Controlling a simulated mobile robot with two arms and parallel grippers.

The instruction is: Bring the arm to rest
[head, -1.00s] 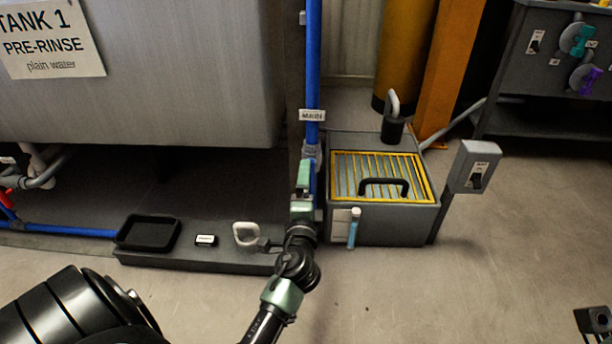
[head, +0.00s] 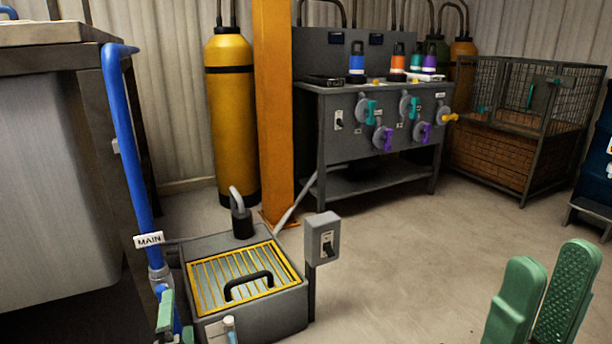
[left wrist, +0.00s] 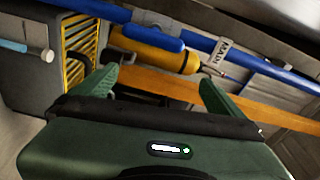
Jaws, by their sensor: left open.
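My left gripper (head: 168,312) is at the lower left of the head view, partly cut off by the bottom edge, beside the lower end of the blue pipe (head: 130,150). In the left wrist view its two green fingers (left wrist: 157,80) are spread with nothing between them. Whether it touches the pipe cannot be told. My right gripper (head: 550,290) is at the lower right of the head view, its green fingers apart and empty over the floor. Most of both arms is out of view.
A grey box with a yellow grate (head: 190,292) and black handle stands right of the pipe. A switch post (head: 322,238) is beside it. Behind are an orange column (head: 272,110), yellow cylinder (head: 230,110), valve bench (head: 335,165) and mesh cage (head: 520,130). Floor at centre right is clear.

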